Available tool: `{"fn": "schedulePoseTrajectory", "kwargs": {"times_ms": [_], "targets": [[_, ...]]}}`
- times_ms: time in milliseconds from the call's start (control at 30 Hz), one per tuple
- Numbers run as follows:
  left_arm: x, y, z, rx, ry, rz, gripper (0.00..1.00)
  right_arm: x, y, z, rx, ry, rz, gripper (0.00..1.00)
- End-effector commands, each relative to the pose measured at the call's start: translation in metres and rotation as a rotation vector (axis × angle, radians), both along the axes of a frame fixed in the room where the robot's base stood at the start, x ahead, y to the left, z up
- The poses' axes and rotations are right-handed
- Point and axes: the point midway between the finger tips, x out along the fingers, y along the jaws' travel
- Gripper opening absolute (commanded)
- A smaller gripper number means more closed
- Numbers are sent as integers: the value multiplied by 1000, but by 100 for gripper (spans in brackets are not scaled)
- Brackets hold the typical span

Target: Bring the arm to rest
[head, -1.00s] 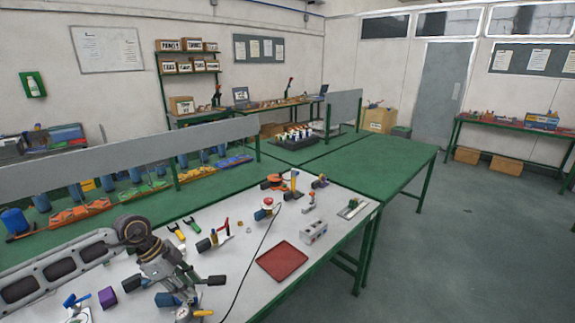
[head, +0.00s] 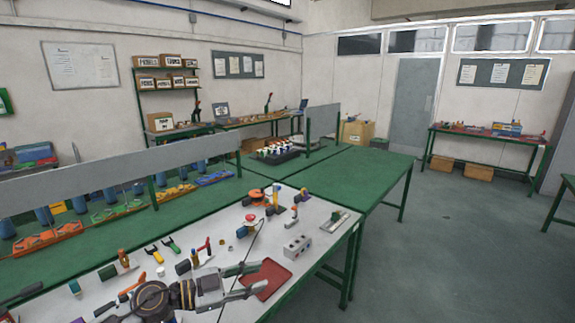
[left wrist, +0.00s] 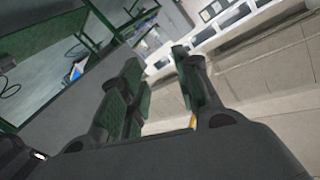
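My left gripper (head: 254,279) reaches in from the lower left in the head view, above the white worktop (head: 325,262). Its fingertips overlap the left side of the red tray (head: 272,280) in the picture; the height between them is hard to tell. In the left wrist view the two fingers (left wrist: 160,85) stand apart with a gap and nothing held between them. That view is tilted and shows a table edge, floor and wall. My right gripper is in neither view.
A grey box with sockets (head: 298,246), a red button unit (head: 250,222) and several small tools lie around the gripper. The green table (head: 370,172) behind is mostly clear. Open floor (head: 450,235) lies to the right.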

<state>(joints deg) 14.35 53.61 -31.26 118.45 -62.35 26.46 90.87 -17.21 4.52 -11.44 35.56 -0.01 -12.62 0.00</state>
Motion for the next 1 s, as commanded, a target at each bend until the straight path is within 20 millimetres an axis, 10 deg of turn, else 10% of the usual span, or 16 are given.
{"fn": "schedulePoseTrajectory", "kwargs": {"times_ms": [500,1000], "targets": [[28,12,47,-313,-98,410,32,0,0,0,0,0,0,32],[38,80,10,-342,50,896,32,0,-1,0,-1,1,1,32]]}}
